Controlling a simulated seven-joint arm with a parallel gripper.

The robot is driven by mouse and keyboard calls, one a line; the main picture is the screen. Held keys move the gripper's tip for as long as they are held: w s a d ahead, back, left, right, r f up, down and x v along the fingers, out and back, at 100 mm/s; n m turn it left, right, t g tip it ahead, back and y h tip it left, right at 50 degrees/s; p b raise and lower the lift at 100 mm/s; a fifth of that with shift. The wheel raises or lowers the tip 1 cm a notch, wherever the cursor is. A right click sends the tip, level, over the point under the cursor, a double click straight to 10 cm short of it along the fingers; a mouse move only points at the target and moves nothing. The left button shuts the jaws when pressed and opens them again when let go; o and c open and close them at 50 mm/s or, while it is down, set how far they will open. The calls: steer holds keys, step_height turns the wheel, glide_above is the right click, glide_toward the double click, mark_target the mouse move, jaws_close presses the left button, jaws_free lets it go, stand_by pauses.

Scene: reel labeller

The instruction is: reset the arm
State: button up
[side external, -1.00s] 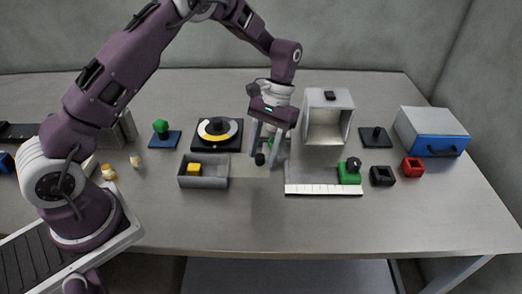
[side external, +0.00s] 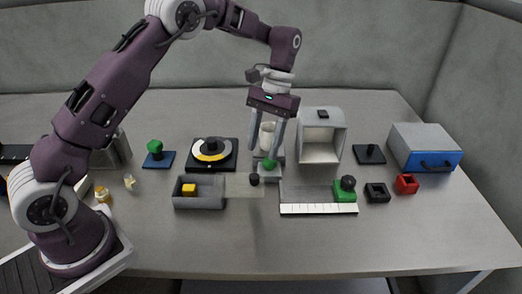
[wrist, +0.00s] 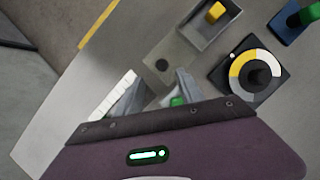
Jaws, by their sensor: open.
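My gripper (side external: 262,156) hangs over the middle of the table with its fingers apart and nothing between them. In the wrist view my gripper (wrist: 156,88) also shows open fingers. Behind and between the fingers stands a pale cylinder (side external: 267,136) on a grey base, with a green knob (side external: 269,164) in front. In the wrist view the green knob (wrist: 177,101) is partly hidden by a finger. A small black round piece (side external: 254,181) lies on a pale patch of table below the fingers.
Nearby are a yellow-and-white reel (side external: 210,149), a grey tray (side external: 200,204) with a yellow block, and an open white box (side external: 320,145). A green block (side external: 344,196), black socket (side external: 377,193), red socket (side external: 407,184) and blue-fronted drawer (side external: 440,160) stand right. The front table strip is clear.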

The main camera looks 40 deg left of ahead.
steer(key=s+r+t, duration=0.5)
steer(key=s+r, duration=0.6)
steer(key=r, duration=0.4)
steer(key=s+m+t+y, duration=0.1)
steer(key=s+t, duration=0.4)
steer(key=s, duration=1.1)
steer(key=shift+s+f+m, duration=0.15)
steer(key=shift+f+m, duration=0.05)
steer(key=shift+m, duration=0.4)
